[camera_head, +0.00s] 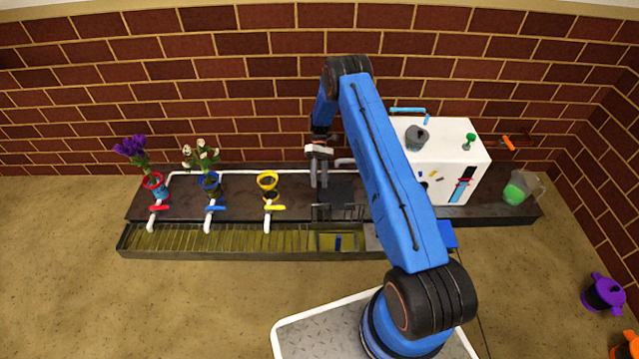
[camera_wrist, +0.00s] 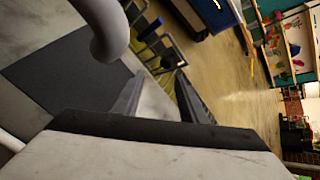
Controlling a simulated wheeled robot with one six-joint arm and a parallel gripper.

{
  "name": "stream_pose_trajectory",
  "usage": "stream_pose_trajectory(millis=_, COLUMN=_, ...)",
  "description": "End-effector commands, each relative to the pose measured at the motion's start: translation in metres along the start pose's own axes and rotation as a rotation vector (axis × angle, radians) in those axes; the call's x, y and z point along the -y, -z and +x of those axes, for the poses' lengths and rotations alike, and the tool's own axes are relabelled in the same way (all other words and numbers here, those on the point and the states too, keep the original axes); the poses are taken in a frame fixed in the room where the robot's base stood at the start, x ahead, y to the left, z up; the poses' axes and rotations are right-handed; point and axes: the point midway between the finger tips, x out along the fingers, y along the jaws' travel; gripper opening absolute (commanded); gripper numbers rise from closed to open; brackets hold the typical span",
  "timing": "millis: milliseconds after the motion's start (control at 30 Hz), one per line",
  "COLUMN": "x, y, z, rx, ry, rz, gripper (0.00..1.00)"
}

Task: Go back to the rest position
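My gripper (camera_head: 319,184) hangs pointing down over the back counter, left of the white machine (camera_head: 450,160). In the wrist view, its two dark fingers (camera_wrist: 158,85) stand apart with a gap between them. I see no object held in the gap. A dark square pad (camera_wrist: 65,75) lies close by, and a pale curved pipe (camera_wrist: 103,28) runs close to the fingers.
On the counter at left stand a red-rimmed holder with purple flowers (camera_head: 132,150), a blue holder with white flowers (camera_head: 202,155) and an empty yellow holder (camera_head: 268,183). A slatted trough (camera_head: 215,240) runs along the front. A green-filled jug (camera_head: 516,190) stands at right.

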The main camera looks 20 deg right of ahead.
Motion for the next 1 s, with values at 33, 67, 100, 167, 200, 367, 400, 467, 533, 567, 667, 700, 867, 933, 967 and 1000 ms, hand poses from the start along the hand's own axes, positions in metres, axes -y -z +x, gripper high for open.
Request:
stream_pose_trajectory(millis=33, x=0.000, y=0.000, z=0.000, rx=0.000, ry=0.000, rz=0.000, gripper=0.38)
stream_pose_trajectory(millis=67, x=0.000, y=0.000, z=0.000, rx=0.000, ry=0.000, rz=0.000, gripper=0.38)
stream_pose_trajectory(millis=100, x=0.000, y=0.000, z=0.000, rx=0.000, ry=0.000, rz=0.000, gripper=0.38)
stream_pose_trajectory(millis=167, x=0.000, y=0.000, z=0.000, rx=0.000, ry=0.000, rz=0.000, gripper=0.38)
stream_pose_trajectory(millis=200, x=0.000, y=0.000, z=0.000, rx=0.000, ry=0.000, rz=0.000, gripper=0.38)
stream_pose_trajectory(millis=367, x=0.002, y=-0.002, z=-0.002, rx=-0.003, ry=-0.003, rz=0.001, gripper=0.38)
stream_pose_trajectory(millis=400, x=0.004, y=-0.003, z=-0.004, rx=-0.005, ry=-0.006, rz=0.002, gripper=0.38)
stream_pose_trajectory(millis=467, x=0.008, y=-0.007, z=-0.010, rx=-0.013, ry=-0.014, rz=0.004, gripper=0.38)
stream_pose_trajectory(millis=533, x=0.015, y=-0.014, z=-0.019, rx=-0.025, ry=-0.027, rz=0.009, gripper=0.38)
stream_pose_trajectory(millis=567, x=0.019, y=-0.017, z=-0.024, rx=-0.031, ry=-0.033, rz=0.011, gripper=0.38)
stream_pose_trajectory(millis=667, x=0.033, y=-0.031, z=-0.040, rx=-0.053, ry=-0.057, rz=0.022, gripper=0.38)
stream_pose_trajectory(millis=700, x=0.039, y=-0.037, z=-0.046, rx=-0.062, ry=-0.066, rz=0.026, gripper=0.38)
stream_pose_trajectory(millis=867, x=0.066, y=-0.064, z=-0.073, rx=-0.107, ry=-0.109, rz=0.046, gripper=0.38)
stream_pose_trajectory(millis=933, x=0.080, y=-0.078, z=-0.085, rx=-0.130, ry=-0.129, rz=0.055, gripper=0.38)
stream_pose_trajectory(millis=967, x=0.085, y=-0.084, z=-0.090, rx=-0.139, ry=-0.138, rz=0.060, gripper=0.38)
stream_pose_trajectory(millis=1000, x=0.093, y=-0.092, z=-0.096, rx=-0.152, ry=-0.150, rz=0.065, gripper=0.38)
